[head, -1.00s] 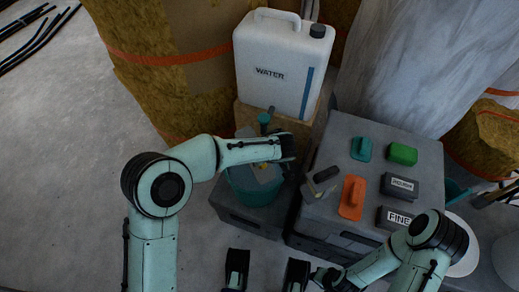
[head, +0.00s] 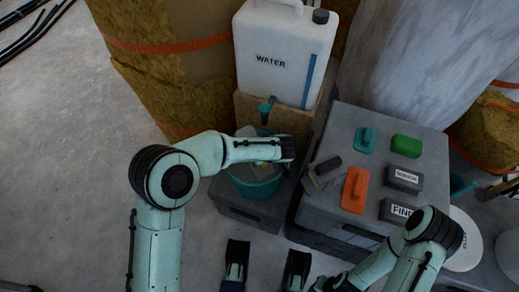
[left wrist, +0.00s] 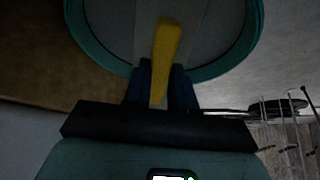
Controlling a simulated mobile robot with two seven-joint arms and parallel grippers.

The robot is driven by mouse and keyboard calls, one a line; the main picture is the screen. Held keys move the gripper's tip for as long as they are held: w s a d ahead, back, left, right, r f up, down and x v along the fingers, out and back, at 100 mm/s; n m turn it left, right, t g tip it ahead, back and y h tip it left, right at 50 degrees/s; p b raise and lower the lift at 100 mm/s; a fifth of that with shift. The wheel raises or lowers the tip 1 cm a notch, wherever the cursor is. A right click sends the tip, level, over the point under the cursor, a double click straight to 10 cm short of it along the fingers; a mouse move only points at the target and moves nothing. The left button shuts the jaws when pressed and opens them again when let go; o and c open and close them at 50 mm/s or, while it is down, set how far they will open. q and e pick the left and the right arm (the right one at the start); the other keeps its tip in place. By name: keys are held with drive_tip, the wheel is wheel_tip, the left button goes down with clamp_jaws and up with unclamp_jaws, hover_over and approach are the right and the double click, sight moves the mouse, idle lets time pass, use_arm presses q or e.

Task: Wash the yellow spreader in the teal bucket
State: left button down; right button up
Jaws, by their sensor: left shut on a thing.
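The teal bucket (head: 247,191) stands on a dark grey box below the water jug's tap. My left gripper (head: 287,150) is at the bucket's right rim, its arm reaching across the bucket top. In the left wrist view its fingers (left wrist: 160,88) are shut on the yellow spreader (left wrist: 165,50), which points in over the bucket opening (left wrist: 250,22). A small yellowish patch of the spreader (head: 262,164) shows inside the bucket in the head view. How deep it sits I cannot tell. My right gripper (head: 319,284) is dark and cut off at the bottom edge; its jaws are unclear.
A white water jug (head: 283,55) stands behind the bucket on a wooden stand. A grey case (head: 330,211) to the right carries an orange float (head: 354,188), a teal float (head: 365,141), a green block (head: 406,147) and labelled dark blocks. Open floor lies left.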

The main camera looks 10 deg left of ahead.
use_arm(q)
drive_tip(key=shift+r, duration=0.15)
idle(0.5)
drive_tip(key=shift+r, duration=0.45)
drive_tip(key=shift+f, duration=0.1)
drive_tip(key=shift+f, duration=0.5)
drive_tip(key=shift+r, duration=0.1)
drive_tip(key=shift+r, duration=0.5)
drive_tip(key=shift+f, duration=0.1)
